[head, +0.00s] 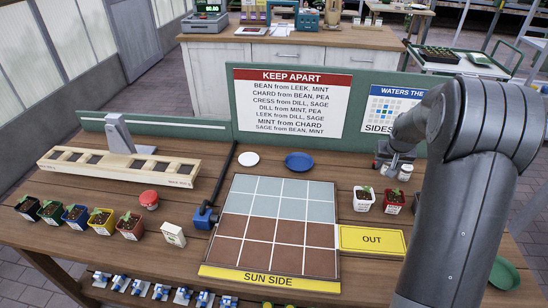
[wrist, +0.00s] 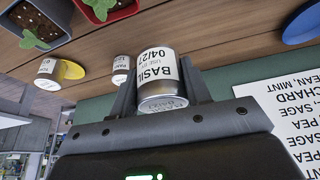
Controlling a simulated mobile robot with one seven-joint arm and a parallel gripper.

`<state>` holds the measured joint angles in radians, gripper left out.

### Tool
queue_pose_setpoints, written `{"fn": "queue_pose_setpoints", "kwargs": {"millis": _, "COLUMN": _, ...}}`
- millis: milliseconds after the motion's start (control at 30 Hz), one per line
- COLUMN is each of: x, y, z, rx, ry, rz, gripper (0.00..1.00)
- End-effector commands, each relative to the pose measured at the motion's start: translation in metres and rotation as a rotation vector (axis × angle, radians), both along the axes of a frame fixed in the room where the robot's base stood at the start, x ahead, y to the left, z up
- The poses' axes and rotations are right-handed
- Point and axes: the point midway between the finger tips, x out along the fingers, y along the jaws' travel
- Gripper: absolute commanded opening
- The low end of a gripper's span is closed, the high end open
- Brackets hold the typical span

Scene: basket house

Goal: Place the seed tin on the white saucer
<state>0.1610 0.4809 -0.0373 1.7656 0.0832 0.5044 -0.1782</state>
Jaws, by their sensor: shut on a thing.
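My gripper (wrist: 157,85) is shut on a seed tin (wrist: 160,98), a silver tin with a white label reading BASIL. The tin sits between the two dark fingers in the wrist view. In the head view my gripper (head: 393,160) is at the right back of the table, partly hidden by my arm, and I cannot clearly make out the held tin there. The white saucer (head: 248,158) lies empty at the back middle of the table, left of the blue saucer (head: 300,161) and well left of my gripper. I do not see the white saucer in the wrist view.
Seedling pots (head: 363,200) stand right of the tiled grid (head: 275,225). A green sign board (head: 215,130) rises behind the saucers. A wooden rack (head: 118,166) is at left.

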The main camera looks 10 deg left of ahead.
Motion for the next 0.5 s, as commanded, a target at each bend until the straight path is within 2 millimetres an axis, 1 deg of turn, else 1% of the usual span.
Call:
{"fn": "queue_pose_setpoints", "kwargs": {"millis": 167, "x": 0.031, "y": 0.063, "z": 0.002, "rx": -0.002, "ry": 0.001, "rz": 0.132, "gripper": 0.21}}
{"fn": "queue_pose_setpoints", "kwargs": {"millis": 200, "x": 0.039, "y": 0.083, "z": 0.002, "rx": -0.001, "ry": 0.003, "rz": 0.174, "gripper": 0.21}}
{"fn": "queue_pose_setpoints", "kwargs": {"millis": 267, "x": 0.05, "y": 0.114, "z": 0.003, "rx": -0.003, "ry": 0.002, "rz": 0.237, "gripper": 0.21}}
{"fn": "queue_pose_setpoints", "kwargs": {"millis": 300, "x": 0.057, "y": 0.135, "z": 0.004, "rx": -0.002, "ry": 0.003, "rz": 0.278, "gripper": 0.21}}
{"fn": "queue_pose_setpoints", "kwargs": {"millis": 367, "x": 0.065, "y": 0.168, "z": 0.005, "rx": -0.002, "ry": 0.002, "rz": 0.341, "gripper": 0.21}}
{"fn": "queue_pose_setpoints", "kwargs": {"millis": 400, "x": 0.069, "y": 0.189, "z": 0.005, "rx": -0.002, "ry": 0.003, "rz": 0.382, "gripper": 0.21}}
{"fn": "queue_pose_setpoints", "kwargs": {"millis": 467, "x": 0.075, "y": 0.221, "z": 0.007, "rx": -0.002, "ry": 0.002, "rz": 0.441, "gripper": 0.21}}
{"fn": "queue_pose_setpoints", "kwargs": {"millis": 500, "x": 0.077, "y": 0.242, "z": 0.007, "rx": 0.0, "ry": 0.003, "rz": 0.48, "gripper": 0.21}}
